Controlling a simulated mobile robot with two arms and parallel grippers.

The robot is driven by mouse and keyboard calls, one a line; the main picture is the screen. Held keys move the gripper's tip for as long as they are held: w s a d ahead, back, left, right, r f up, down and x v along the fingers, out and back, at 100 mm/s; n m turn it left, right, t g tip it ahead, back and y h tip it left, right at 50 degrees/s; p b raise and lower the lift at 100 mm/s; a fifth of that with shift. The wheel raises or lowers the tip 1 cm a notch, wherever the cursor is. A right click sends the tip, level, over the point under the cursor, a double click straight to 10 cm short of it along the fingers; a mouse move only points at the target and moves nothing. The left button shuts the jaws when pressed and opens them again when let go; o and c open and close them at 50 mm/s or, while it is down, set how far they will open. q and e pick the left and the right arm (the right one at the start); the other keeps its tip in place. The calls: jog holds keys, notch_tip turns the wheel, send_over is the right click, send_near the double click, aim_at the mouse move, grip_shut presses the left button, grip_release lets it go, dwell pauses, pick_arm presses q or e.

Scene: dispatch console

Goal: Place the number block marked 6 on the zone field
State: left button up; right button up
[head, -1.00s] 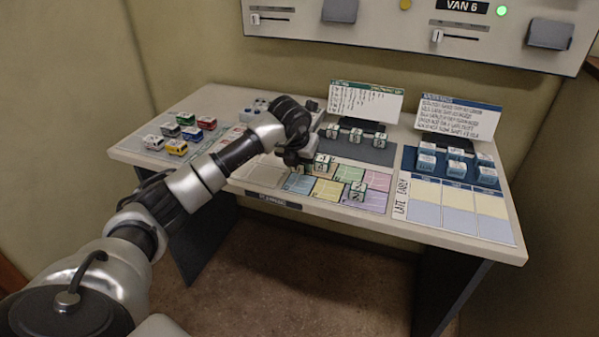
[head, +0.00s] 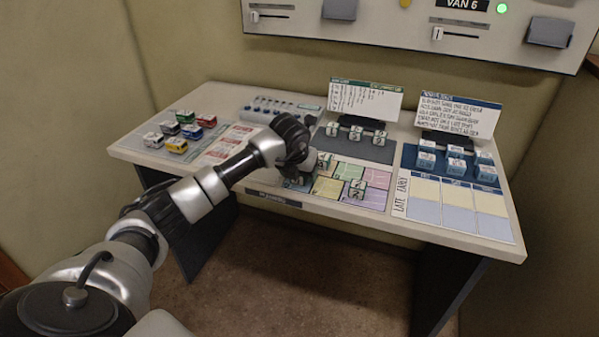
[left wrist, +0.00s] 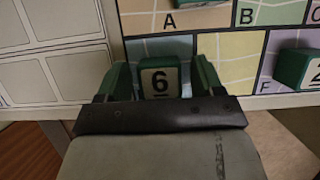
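The number block marked 6 (left wrist: 160,82) stands upright on the blue zone field (left wrist: 184,46), below the field marked A, in the left wrist view. My left gripper (left wrist: 161,78) has its green-lined fingers on either side of the block, with narrow gaps showing. In the head view my left gripper (head: 296,177) is low over the blue field near the board's front edge and hides most of the block. My right gripper is not in view.
Other number blocks stand on coloured fields: one behind (head: 324,160) and one to the right (head: 357,188). Several blocks sit on a dark mat (head: 368,150), blue-and-white blocks on a blue mat (head: 409,160). Toy vans (head: 176,145) stand at the left.

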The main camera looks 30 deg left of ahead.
pick_arm(q)
jog(key=shift+r, duration=0.1)
jog(key=shift+r, duration=0.3)
jog(key=v, duration=1.1)
jog(key=shift+s+r, duration=0.2)
jog(key=shift+r, duration=0.1)
